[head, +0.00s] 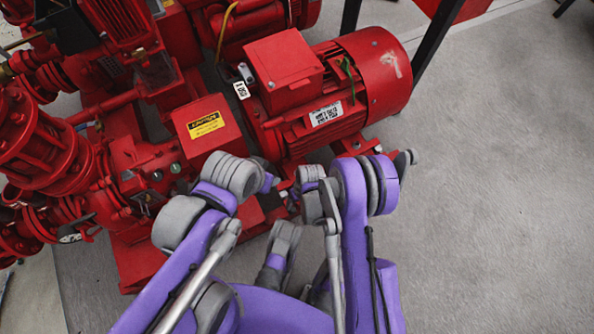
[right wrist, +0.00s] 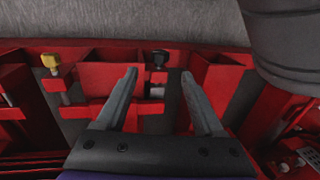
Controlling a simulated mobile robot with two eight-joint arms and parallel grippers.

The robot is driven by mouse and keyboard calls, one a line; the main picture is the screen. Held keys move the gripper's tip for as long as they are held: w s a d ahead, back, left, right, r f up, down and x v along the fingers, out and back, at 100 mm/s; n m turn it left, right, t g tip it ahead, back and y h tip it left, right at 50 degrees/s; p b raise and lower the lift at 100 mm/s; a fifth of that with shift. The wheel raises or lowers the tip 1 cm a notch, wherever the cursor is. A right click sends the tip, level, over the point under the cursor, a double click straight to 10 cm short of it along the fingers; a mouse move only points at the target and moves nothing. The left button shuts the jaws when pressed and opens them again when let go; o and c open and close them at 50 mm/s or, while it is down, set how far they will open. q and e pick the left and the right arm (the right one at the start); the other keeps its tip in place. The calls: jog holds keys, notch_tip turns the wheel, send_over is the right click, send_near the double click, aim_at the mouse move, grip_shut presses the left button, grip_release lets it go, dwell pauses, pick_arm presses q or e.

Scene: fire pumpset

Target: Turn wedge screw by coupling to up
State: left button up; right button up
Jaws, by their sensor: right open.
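In the right wrist view, a dark-headed screw (right wrist: 160,60) stands on the red base frame (right wrist: 110,56). It lies beyond my right gripper (right wrist: 158,73), between the lines of its two fingers. The fingers are spread apart with nothing between them, and the screw looks clear of both. A yellow-headed screw (right wrist: 50,63) stands farther left on the frame. I cannot tell for sure which one is the wedge screw. In the head view, the red coupling guard (head: 208,126) with a yellow caution label sits left of the motor; my arms hide the frame below it. I cannot make out my left gripper.
The red motor (head: 345,85) stands right of the guard. Red pump pipework (head: 45,150) fills the left side. In the right wrist view, red frame walls rise near both fingers, and a dark grey cylinder (right wrist: 292,45) overhangs at upper right. Grey floor (head: 490,200) is open at right.

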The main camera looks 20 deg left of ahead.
aim_at(293, 211)
jog(key=f, duration=0.3)
jog(key=f+b, duration=0.1)
jog(key=f, duration=0.2)
jog(key=s+a+f+b, duration=0.1)
jog(key=f, duration=0.2)
jog(key=shift+s, duration=0.1)
jog(key=shift+c, duration=0.3)
grip_shut()
